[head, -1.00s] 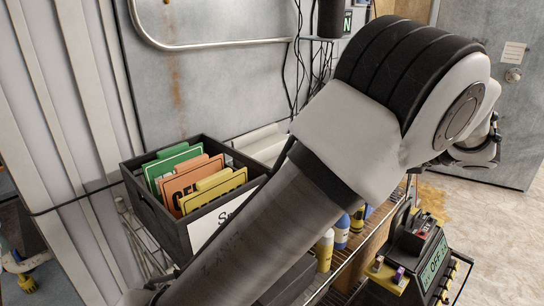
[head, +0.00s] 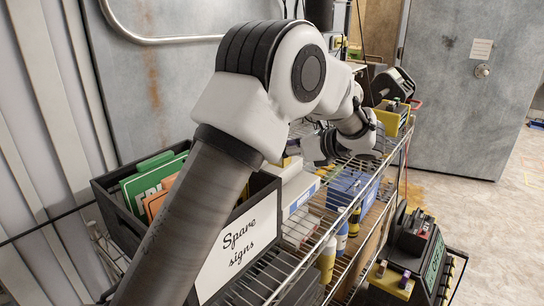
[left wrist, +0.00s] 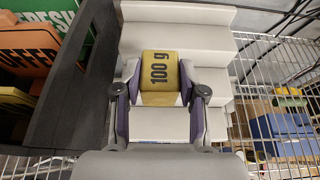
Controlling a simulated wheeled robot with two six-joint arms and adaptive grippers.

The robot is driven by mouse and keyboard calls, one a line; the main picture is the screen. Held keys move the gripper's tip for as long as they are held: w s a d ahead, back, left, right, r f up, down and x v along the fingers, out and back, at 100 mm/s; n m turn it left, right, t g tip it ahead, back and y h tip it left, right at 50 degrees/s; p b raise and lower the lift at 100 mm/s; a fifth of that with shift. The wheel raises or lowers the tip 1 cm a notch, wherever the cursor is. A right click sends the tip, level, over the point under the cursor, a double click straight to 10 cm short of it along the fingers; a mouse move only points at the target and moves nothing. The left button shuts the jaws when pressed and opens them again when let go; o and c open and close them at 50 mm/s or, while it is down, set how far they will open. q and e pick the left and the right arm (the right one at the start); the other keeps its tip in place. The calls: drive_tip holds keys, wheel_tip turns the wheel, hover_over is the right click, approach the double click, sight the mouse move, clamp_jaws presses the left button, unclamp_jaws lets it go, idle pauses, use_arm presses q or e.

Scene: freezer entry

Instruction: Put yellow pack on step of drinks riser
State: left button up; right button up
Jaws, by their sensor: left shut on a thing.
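The yellow pack (left wrist: 160,78), marked "100 g", is between the fingers of my left gripper (left wrist: 160,98) in the left wrist view. The gripper is shut on it. The white drinks riser (left wrist: 178,16), with several steps, lies directly behind and below the pack. I cannot tell whether the pack touches a step. In the head view the riser (head: 298,188) is on the wire shelf just right of the black box, partly hidden by my left arm. My left gripper (head: 297,153) is above its far end there, small and partly hidden. My right gripper is out of view.
A black box of signs (head: 238,245) labelled "Spare signs" stands close left of the riser. Blue bins (head: 350,188) stand on the wire shelf (head: 262,283) to the right. A dark device (head: 412,240) stands at the shelf's near right, and open floor lies beyond.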

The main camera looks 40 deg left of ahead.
use_arm(q)
drive_tip(key=a, duration=0.3)
drive_tip(key=shift+s+a+f, duration=0.15)
drive_tip(key=shift+a, duration=0.05)
drive_tip(key=shift+a+f, duration=0.2)
drive_tip(key=shift+a, duration=0.05)
wheel_tip(320, 180, down, 2)
drive_tip(key=shift+f+p, duration=0.25)
drive_tip(key=shift+p, duration=0.1)
drive_tip(key=shift+f, duration=0.35)
drive_tip(key=o, duration=1.2)
drive_tip(key=shift+f, duration=0.1)
